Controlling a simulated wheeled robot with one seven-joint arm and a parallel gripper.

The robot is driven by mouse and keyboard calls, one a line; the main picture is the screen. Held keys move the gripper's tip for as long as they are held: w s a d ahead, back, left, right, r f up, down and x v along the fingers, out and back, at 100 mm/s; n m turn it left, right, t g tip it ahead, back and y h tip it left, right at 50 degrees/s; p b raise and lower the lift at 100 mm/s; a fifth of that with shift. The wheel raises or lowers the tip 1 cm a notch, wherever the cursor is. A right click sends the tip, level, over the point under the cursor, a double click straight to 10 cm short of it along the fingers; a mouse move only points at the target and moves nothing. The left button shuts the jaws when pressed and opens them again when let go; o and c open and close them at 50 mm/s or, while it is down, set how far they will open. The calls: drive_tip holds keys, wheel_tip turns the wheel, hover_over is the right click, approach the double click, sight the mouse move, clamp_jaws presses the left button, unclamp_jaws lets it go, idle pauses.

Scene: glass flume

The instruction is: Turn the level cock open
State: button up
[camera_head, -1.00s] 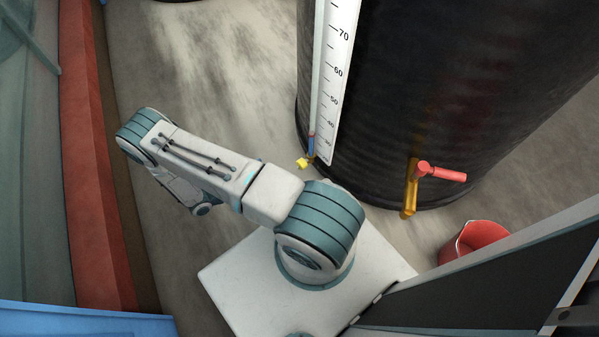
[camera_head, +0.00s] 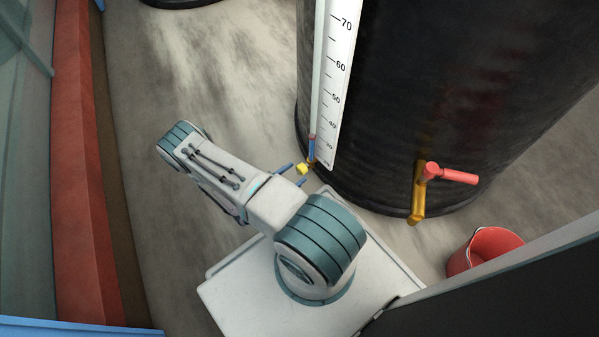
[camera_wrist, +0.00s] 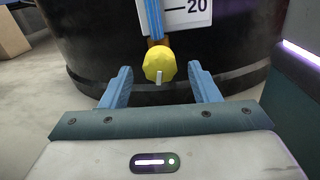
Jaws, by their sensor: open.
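The level cock, a small yellow knob (camera_head: 302,169), sits at the foot of the sight tube beside the white scale (camera_head: 343,60) on the black tank (camera_head: 450,90). In the wrist view the yellow knob (camera_wrist: 159,65) shows a short pale mark on its lower face, under a blue and brown tube. My gripper (camera_wrist: 158,88) is open, its two blue fingers on either side of the knob, with gaps to both. In the head view my gripper's fingertips (camera_head: 294,176) show by the knob. I cannot tell how deep the knob lies between the fingers.
A brass tap with a red handle (camera_head: 452,175) sticks out of the tank to the right. A red bucket (camera_head: 486,248) stands on the floor below it. A cardboard box (camera_wrist: 10,35) shows at the wrist view's left. Floor left of the tank is clear.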

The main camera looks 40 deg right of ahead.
sight(298, 171)
drive_tip(key=shift+d, duration=1.5)
drive_tip(key=shift+c, duration=0.4)
drive_tip(key=c, duration=0.9)
